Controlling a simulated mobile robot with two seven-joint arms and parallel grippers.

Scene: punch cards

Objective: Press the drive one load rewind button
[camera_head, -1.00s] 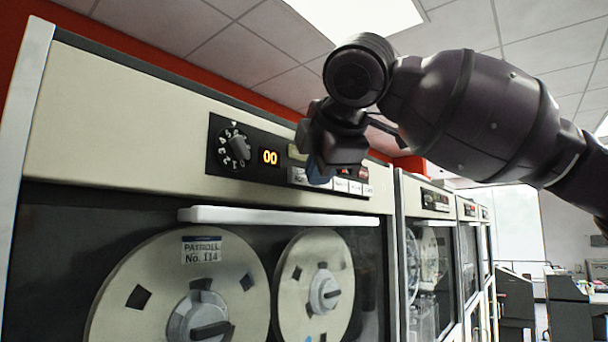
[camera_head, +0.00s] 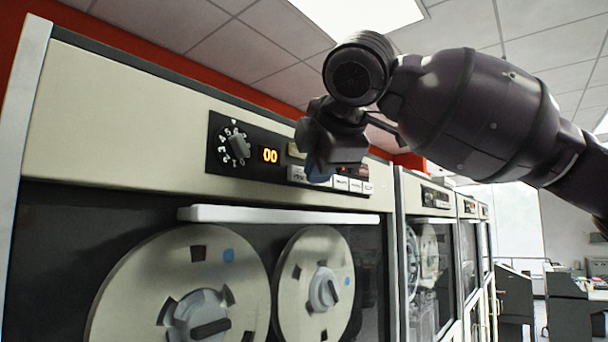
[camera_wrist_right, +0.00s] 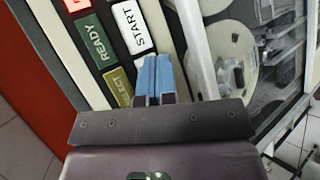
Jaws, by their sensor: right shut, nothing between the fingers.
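The nearest tape drive (camera_head: 120,110) has a dark control panel (camera_head: 262,160) with a dial, an orange "00" readout and a row of white buttons (camera_head: 356,186). My right gripper (camera_head: 318,176) is at this row, its shut blue fingertips partly hidden by its own body. In the right wrist view, the blue fingers (camera_wrist_right: 154,76) are together and empty, just beside the white START button (camera_wrist_right: 133,27). They cover what lies under them, so I cannot read a load rewind label or tell whether the tips touch a button. My left gripper is not in view.
Green READY (camera_wrist_right: 97,43) and olive SELECT (camera_wrist_right: 118,87) lights lie beside the fingers. A white ledge (camera_head: 280,215) juts out below the panel, above two tape reels (camera_head: 322,290). More drives (camera_head: 430,250) stand to the right.

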